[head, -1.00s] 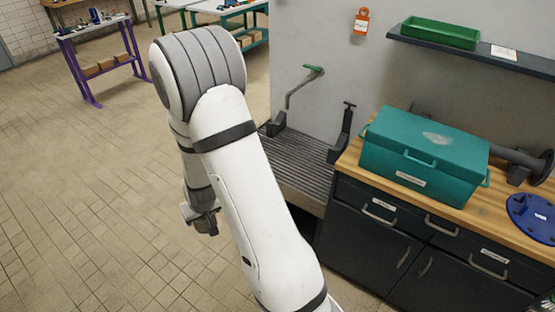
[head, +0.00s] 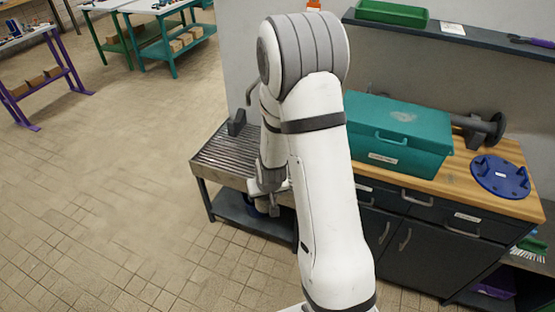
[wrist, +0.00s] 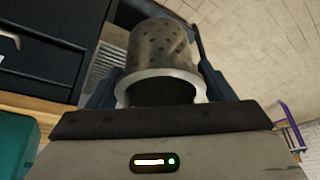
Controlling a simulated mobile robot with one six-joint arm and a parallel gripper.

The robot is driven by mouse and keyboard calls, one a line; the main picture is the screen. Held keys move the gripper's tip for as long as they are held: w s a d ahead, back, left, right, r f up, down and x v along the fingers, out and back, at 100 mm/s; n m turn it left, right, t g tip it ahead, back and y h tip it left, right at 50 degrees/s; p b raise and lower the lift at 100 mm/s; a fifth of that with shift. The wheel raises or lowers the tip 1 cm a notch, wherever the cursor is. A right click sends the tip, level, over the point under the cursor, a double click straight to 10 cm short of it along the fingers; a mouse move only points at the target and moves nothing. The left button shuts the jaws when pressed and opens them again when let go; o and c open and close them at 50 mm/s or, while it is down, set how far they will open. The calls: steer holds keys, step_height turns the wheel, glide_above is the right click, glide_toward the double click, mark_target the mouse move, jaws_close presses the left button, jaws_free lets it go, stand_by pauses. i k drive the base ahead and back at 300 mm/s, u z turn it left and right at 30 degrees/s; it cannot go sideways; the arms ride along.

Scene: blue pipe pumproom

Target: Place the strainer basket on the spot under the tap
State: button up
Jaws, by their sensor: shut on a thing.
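The strainer basket (wrist: 163,47) is a grey perforated metal cylinder with a pale flanged rim. In the wrist view it sits between the two dark fingers of my gripper (wrist: 158,85), which is shut on it. In the head view my gripper (head: 268,203) hangs in front of the slatted drain bench (head: 222,153), and the basket cannot be made out there. Of the tap (head: 249,94), only a piece of bent pipe shows left of my arm. The spot under the tap cannot be made out; my arm covers part of the bench.
A teal box (head: 398,137) and a blue flanged disc (head: 500,176) stand on the wooden counter (head: 455,184) right of the bench. A wall shelf (head: 440,32) holds a green tray (head: 392,13). The tiled floor (head: 120,170) at left is open.

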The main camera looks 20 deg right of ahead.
mark_target(253, 161)
steer(key=z, duration=0.15)
steer(key=i, duration=1)
steer(key=z, duration=0.05)
